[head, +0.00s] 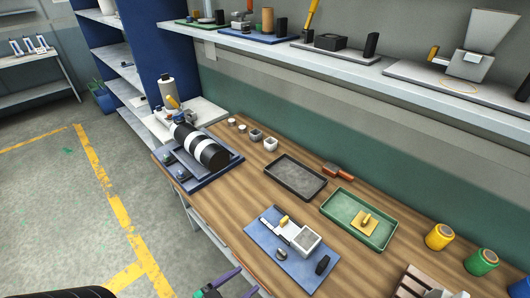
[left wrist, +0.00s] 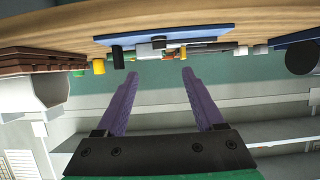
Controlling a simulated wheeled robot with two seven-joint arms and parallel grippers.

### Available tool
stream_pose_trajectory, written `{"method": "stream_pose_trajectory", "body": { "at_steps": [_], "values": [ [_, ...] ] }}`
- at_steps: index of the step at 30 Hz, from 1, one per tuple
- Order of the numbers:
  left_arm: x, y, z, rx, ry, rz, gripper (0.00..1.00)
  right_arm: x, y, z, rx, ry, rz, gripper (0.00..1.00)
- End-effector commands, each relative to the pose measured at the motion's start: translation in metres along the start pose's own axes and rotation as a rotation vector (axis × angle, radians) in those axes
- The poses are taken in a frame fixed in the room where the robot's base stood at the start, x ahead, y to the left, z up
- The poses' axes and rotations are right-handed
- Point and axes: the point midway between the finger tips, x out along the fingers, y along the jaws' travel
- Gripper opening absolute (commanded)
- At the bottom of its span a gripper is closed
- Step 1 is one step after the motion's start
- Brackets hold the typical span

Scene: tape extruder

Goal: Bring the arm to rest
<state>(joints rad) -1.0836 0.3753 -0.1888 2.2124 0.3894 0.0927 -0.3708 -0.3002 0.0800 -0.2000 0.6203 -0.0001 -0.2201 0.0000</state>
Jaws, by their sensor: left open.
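My left gripper (head: 247,281) shows at the bottom edge of the head view, with two purple fingers spread apart. It is in front of the table's near edge, short of the blue mat (head: 262,246). In the left wrist view the left gripper (left wrist: 158,73) is open, with nothing between its fingers. That view is upside down, with the wooden table (left wrist: 210,22) along its top. Most of my left arm is outside the head view. My right gripper does not show in either view.
The wooden table (head: 232,205) carries a dark tray (head: 284,191), a green tray (head: 336,220), a yellow spool (head: 439,236) and a green spool (head: 481,262). A black-and-white roller (head: 199,146) lies at the left end. A shelf (head: 350,75) runs above. Floor (head: 60,220) at left is clear.

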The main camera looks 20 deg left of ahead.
Motion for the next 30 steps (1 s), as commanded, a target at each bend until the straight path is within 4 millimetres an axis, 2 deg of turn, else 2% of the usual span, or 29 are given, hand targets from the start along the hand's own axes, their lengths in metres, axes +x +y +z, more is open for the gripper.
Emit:
{"method": "stream_pose_trajectory", "body": {
  "at_steps": [4,5,7,8,11,12,14,15,18,19,21,24,30],
  "values": [
    [0.001,-0.001,0.006,0.001,-0.011,-0.002,0.7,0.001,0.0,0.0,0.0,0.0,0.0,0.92],
    [0.003,-0.003,0.013,0.003,-0.024,-0.005,0.7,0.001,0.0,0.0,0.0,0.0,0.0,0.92],
    [0.007,-0.009,0.044,0.007,-0.083,-0.016,0.7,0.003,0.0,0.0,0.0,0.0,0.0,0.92],
    [0.01,-0.013,0.064,0.008,-0.122,-0.023,0.7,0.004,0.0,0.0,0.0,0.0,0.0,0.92],
    [0.017,-0.029,0.149,0.003,-0.298,-0.054,0.7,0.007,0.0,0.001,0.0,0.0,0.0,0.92],
    [0.018,-0.035,0.187,-0.005,-0.383,-0.068,0.7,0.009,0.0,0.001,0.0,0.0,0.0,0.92],
    [0.015,-0.04,0.24,-0.023,-0.51,-0.086,0.7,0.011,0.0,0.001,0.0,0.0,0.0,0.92],
    [0.011,-0.042,0.273,-0.038,-0.595,-0.095,0.7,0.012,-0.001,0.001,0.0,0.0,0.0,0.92],
    [-0.004,-0.038,0.342,-0.079,-0.8,-0.111,0.7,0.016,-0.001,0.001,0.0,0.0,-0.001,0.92],
    [-0.009,-0.036,0.358,-0.09,-0.855,-0.114,0.7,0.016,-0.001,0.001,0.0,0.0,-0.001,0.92],
    [-0.021,-0.029,0.385,-0.111,-0.962,-0.116,0.7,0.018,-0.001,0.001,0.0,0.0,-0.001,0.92],
    [-0.035,-0.022,0.405,-0.126,-1.057,-0.116,0.7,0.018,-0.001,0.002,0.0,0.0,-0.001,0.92],
    [-0.041,-0.019,0.411,-0.13,-1.089,-0.116,0.7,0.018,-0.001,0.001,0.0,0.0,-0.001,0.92]
  ]
}}
